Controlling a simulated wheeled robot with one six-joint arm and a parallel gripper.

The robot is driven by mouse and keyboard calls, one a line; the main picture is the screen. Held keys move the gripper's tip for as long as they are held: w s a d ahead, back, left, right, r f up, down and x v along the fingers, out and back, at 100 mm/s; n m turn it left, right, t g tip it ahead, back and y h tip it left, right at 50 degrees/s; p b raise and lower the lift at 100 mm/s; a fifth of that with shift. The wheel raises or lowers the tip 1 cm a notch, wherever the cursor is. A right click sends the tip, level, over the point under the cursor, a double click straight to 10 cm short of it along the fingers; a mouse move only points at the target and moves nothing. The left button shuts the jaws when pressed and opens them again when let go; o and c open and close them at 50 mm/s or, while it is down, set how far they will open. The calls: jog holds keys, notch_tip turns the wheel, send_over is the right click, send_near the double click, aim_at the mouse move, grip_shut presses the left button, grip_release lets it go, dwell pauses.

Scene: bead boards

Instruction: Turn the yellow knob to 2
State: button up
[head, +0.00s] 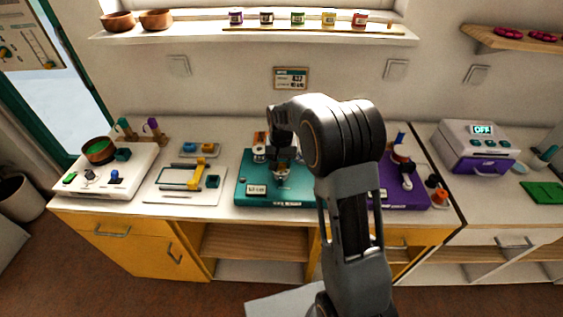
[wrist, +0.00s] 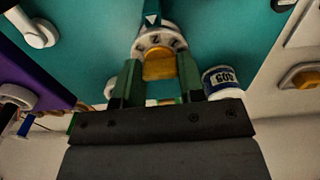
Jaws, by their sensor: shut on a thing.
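The yellow knob (wrist: 158,70) shows in the wrist view between the two green fingers of my gripper (wrist: 160,65), which is shut on it. A pale dial ring with dark marks surrounds the knob; the marks are too small and turned to read surely. A white triangle pointer (wrist: 152,19) is on the teal board (wrist: 215,35) just above the ring. In the head view my gripper (head: 281,168) is down over the teal board (head: 252,201); the knob cannot be made out there.
A white cylinder with a blue label (wrist: 222,82) stands close to the right finger. A purple board (head: 400,198) lies right of the teal one, and a white board with a yellow handle (head: 160,196) lies left. A grey box reading OFF (head: 470,155) stands farther right.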

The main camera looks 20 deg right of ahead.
aim_at(282, 171)
dwell(0.5)
jog(key=o, duration=0.9)
jog(key=shift+o, duration=0.2)
jog(key=shift+r, duration=0.1)
notch_tip(282, 171, up, 14)
jog(key=shift+f, duration=0.2)
jog(key=s+f+n+t, duration=0.3)
jog(key=s, duration=2)
jog(key=shift+n+t, duration=0.3)
